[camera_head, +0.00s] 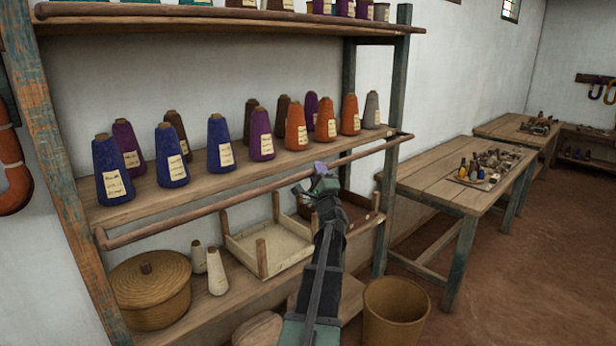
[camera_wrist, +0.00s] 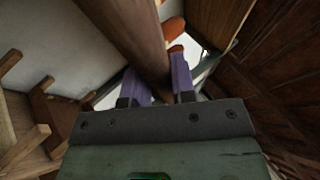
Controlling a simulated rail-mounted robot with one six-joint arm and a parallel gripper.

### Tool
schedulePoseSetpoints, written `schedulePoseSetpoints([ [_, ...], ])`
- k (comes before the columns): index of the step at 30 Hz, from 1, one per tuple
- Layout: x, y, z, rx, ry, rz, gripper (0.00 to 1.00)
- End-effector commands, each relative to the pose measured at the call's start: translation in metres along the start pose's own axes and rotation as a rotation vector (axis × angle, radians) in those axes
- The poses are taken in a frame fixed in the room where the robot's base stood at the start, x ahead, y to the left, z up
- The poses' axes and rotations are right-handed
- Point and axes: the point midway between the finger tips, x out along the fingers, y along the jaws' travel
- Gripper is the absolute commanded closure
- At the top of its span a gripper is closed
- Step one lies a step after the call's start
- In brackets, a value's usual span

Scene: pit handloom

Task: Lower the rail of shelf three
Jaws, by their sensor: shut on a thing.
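A long round wooden rail (camera_head: 210,204) runs along the front of a shelf (camera_head: 200,187) that holds yarn cones. It has a bent bracket at each end. In the head view it shows just below the shelf's front edge. My gripper (camera_head: 322,178) is at the rail, right of its middle. In the wrist view the rail (camera_wrist: 128,35) passes between the two purple fingers of my gripper (camera_wrist: 160,82), which are closed on it. The fingertips are partly hidden by the rail.
Blue, purple, brown, orange and grey cones (camera_head: 220,145) stand behind the rail. Below are a lidded basket (camera_head: 150,288), two white cones (camera_head: 216,272) and a wooden tray frame (camera_head: 270,245). A bin (camera_head: 395,312) and a table (camera_head: 440,180) stand to the right.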

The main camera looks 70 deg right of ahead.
Motion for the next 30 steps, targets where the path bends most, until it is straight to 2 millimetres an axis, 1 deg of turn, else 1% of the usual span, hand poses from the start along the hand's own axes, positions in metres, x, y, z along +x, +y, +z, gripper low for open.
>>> schedulePoseSetpoints([
  [11,0.001,0.0,0.0,0.001,-0.002,-0.004,1.0],
  [12,0.001,0.0,0.0,0.001,-0.002,-0.003,0.71],
  [16,0.001,0.0,-0.001,0.001,0.0,-0.003,0.51],
  [25,-0.002,0.0,-0.001,0.0,0.001,-0.004,0.51],
  [28,-0.012,0.001,-0.002,0.0,0.002,-0.004,0.51],
  [30,-0.025,0.003,-0.002,0.0,0.002,-0.004,0.51],
])
